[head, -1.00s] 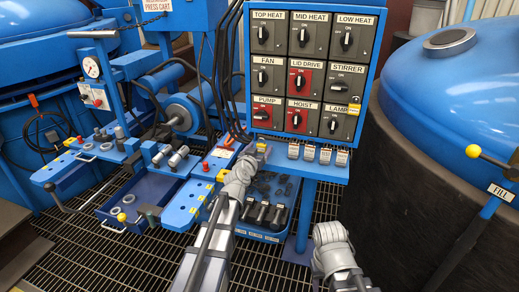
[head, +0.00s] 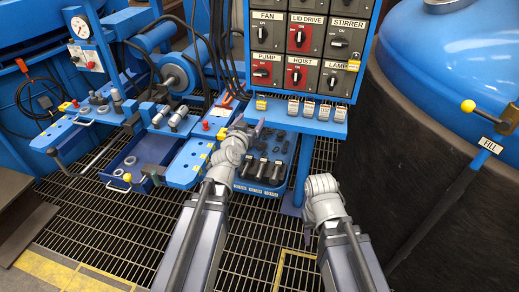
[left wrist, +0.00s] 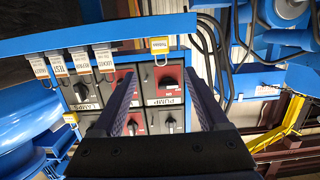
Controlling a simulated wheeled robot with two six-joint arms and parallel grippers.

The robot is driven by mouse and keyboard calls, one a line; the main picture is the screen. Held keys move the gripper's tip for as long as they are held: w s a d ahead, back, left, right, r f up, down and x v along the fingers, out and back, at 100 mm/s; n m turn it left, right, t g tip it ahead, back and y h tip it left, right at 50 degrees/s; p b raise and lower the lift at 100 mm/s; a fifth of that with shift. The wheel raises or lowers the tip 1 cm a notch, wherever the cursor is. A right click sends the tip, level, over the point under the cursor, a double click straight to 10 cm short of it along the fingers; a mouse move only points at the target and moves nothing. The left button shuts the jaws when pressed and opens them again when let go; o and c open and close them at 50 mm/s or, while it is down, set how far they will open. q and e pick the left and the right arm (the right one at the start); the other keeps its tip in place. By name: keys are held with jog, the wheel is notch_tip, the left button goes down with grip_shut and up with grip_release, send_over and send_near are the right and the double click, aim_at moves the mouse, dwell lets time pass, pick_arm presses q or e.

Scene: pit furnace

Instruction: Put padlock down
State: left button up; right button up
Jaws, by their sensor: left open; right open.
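A yellow padlock (head: 261,104) hangs at the front edge of the blue shelf under the switch panel, left of a row of tags. It also shows in the left wrist view (left wrist: 160,46), with its shackle visible, beyond and between my fingertips. My left gripper (head: 250,126) is open and empty, just below and in front of this padlock, apart from it. Its two fingers (left wrist: 161,78) frame the padlock and the pump switch. A second yellow padlock (head: 354,65) is at the lamps switch. My right gripper (head: 308,235) hangs low over the grating, away from the shelf.
Several tags (head: 308,109) hang along the blue shelf (head: 325,127). A blue tray of dark tools (head: 263,172) lies below it. A workbench (head: 85,125) stands left, and a large blue-lidded vessel (head: 440,60) stands right. The grating floor in front is free.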

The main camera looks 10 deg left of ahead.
pick_arm(q)
jog(key=s+d+f+m+g+h, duration=0.2)
jog(key=s+d+f+g, duration=0.2)
jog(key=d+f, duration=0.25)
jog(key=s+d+f+m+g+h, duration=0.1)
jog(key=s+d+f+m+g, duration=0.1)
jog(key=s+d+f+g, duration=0.45)
jog(key=s+f+g+y, duration=0.2)
jog(key=s+g, duration=0.1)
jog(key=s, duration=0.4)
jog(key=s+f+g+y, duration=0.3)
jog(key=s, duration=0.5)
jog(key=shift+s+d+f+n, duration=0.25)
jog(key=shift+s+d+n, duration=0.05)
jog(key=shift+d, duration=0.1)
jog(key=shift+r, duration=0.1)
notch_tip(320, 180, up, 28)
jog(key=p, duration=2.8)
jog(key=shift+f, duration=0.2)
